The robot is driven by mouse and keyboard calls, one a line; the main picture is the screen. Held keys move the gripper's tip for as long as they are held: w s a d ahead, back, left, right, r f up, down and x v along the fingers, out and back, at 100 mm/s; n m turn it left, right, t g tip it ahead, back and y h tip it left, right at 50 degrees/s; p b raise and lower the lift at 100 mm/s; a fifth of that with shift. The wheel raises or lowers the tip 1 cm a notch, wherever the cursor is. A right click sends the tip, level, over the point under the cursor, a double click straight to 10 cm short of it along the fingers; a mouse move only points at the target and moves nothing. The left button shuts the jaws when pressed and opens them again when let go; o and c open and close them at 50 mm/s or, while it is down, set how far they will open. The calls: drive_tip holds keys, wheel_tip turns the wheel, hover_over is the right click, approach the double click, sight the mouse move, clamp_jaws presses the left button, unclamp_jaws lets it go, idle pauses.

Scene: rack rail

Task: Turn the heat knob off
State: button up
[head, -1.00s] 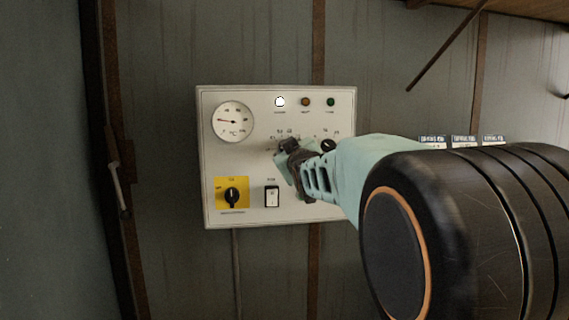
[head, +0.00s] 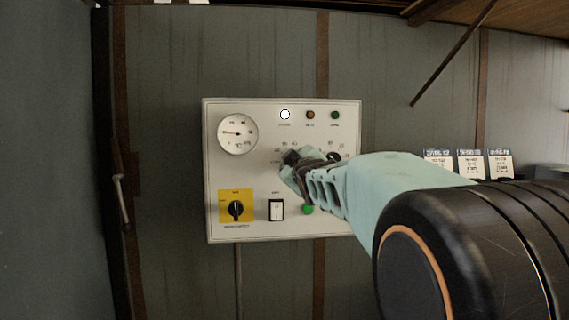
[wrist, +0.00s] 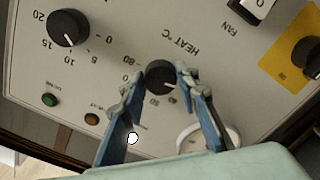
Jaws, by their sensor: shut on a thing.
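The black heat knob (wrist: 160,77) sits on the control panel (head: 258,180) beside the printed words "HEAT °C" in the wrist view. My gripper (wrist: 161,82) has one finger on each side of the knob and is shut on it. In the head view my gripper (head: 297,163) is at the middle of the panel and hides the heat knob. The dial scale around the knob is partly covered by the fingers, so I cannot read its exact setting.
A second dial knob (wrist: 67,28) is close by. The panel also carries a round gauge (head: 237,134), a black switch on a yellow plate (head: 236,209), a fan rocker switch (head: 276,209), a green button (head: 308,210) and small lamps; the white lamp (head: 285,114) is lit.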

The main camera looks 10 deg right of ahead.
sight(291, 123)
drive_tip(key=o, duration=1.2)
drive_tip(key=shift+c, duration=0.2)
drive_tip(key=shift+r, duration=0.1)
wheel_tip(291, 123, up, 4)
drive_tip(key=shift+r, duration=0.1)
drive_tip(key=shift+d+r, duration=0.2)
drive_tip(key=shift+r, duration=0.35)
drive_tip(key=shift+w+a+r, duration=0.1)
drive_tip(key=shift+r, duration=0.25)
drive_tip(key=shift+a+r, duration=0.1)
drive_tip(key=shift+r, duration=1.8)
